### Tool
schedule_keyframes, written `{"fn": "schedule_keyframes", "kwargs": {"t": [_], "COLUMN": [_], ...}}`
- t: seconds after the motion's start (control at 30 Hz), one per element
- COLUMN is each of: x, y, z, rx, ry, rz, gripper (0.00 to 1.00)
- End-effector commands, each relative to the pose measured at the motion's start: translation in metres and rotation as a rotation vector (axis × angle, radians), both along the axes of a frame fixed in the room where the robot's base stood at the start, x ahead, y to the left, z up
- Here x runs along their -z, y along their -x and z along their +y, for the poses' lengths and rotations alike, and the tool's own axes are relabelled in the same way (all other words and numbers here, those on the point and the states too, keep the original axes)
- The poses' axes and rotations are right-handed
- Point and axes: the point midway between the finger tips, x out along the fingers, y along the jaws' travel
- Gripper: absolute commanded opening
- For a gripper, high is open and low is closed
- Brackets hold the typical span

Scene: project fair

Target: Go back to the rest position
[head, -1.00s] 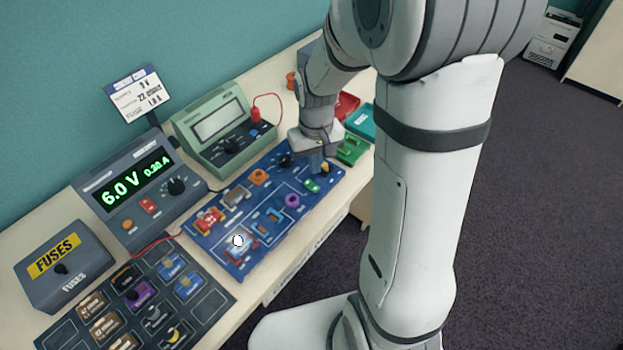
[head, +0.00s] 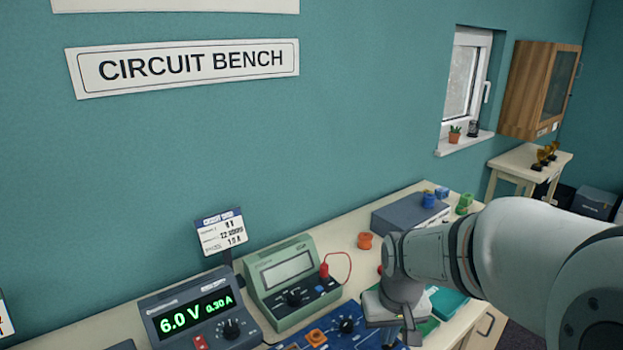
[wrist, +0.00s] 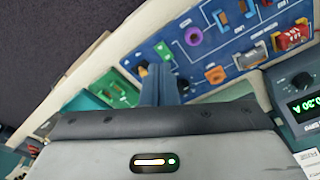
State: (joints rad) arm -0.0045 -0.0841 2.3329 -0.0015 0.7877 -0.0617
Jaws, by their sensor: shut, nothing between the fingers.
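My gripper (head: 411,337) is at the lower middle of the head view, over the right end of the blue circuit board (head: 345,336). In the wrist view its fingers (wrist: 160,84) are together and hold nothing. The fingertips show in front of the board's edge there; I cannot tell the exact height above it. The board (wrist: 222,62) carries several coloured parts. Most of the board is cut off below in the head view.
A grey power supply (head: 160,310) reads 6.0 V and 0.30 A. A green meter (head: 262,272) with a red lead, an orange spool (head: 365,240) and a grey box (head: 400,217) stand along the wall. A green piece (wrist: 113,88) lies near my fingers.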

Motion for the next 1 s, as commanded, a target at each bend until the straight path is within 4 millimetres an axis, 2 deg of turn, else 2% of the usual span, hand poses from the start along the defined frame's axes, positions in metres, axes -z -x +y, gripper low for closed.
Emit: {"fn": "schedule_keyframes", "kwargs": {"t": [0.03, 0.2, 0.43, 0.63, 1.0], "x": [-0.012, -0.041, -0.062, -0.066, -0.066], "y": [0.011, 0.046, 0.086, 0.098, 0.099], "z": [0.000, 0.000, 0.000, -0.002, -0.002], "rx": [0.007, 0.031, 0.055, 0.065, 0.065], "ry": [0.000, -0.004, -0.009, -0.011, -0.011], "rz": [-0.026, -0.093, -0.160, -0.181, -0.182], "gripper": [0.00, 0.00, 0.00, 0.00, 0.00]}}
